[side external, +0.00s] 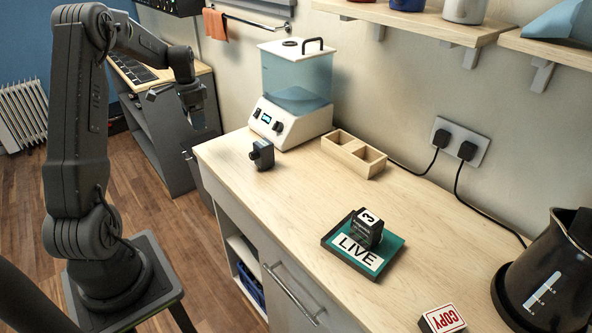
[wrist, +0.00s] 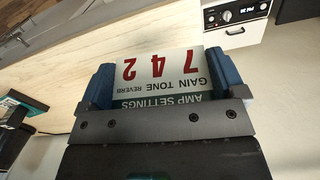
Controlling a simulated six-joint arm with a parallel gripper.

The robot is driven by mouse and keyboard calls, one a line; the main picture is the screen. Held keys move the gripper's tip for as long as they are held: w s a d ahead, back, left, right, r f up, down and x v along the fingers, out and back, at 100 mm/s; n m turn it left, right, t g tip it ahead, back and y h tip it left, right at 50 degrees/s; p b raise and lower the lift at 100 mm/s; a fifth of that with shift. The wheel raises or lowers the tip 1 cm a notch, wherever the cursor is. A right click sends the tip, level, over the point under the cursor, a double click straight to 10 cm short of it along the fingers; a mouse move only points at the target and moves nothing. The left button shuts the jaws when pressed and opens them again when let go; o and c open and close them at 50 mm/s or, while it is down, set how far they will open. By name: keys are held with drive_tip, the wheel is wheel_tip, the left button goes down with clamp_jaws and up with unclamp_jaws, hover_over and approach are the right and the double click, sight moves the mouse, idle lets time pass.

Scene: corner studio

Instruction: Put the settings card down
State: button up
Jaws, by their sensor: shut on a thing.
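The settings card (wrist: 165,75) is a pale card with red digits 7, 4 and 2 and a dark band reading "AMP SETTINGS"; the lettering appears upside down in the wrist view. My gripper (wrist: 158,65) is shut on it, with a blue finger at each side edge. In the side external view my gripper (side external: 196,112) is in the air beyond the left end of the wooden worktop (side external: 300,200). I cannot make out the card clearly there. In the wrist view the worktop shows behind the card.
The middle is clear.

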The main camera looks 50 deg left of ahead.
drive_tip(key=w+d+m, duration=0.9)
drive_tip(key=d, duration=0.4)
drive_tip(key=m, duration=0.8)
hover_over(320, 188)
drive_tip(key=f, duration=0.6)
drive_tip(key=shift+s+a+f, duration=0.1)
drive_tip(key=shift+a+f, duration=0.1)
drive_tip(key=shift+f, duration=0.05)
drive_tip(key=shift+d+f, duration=0.2)
drive_tip(key=shift+f, duration=1.9)
drive_tip(key=shift+f, duration=0.2)
drive_tip(key=o, duration=0.6)
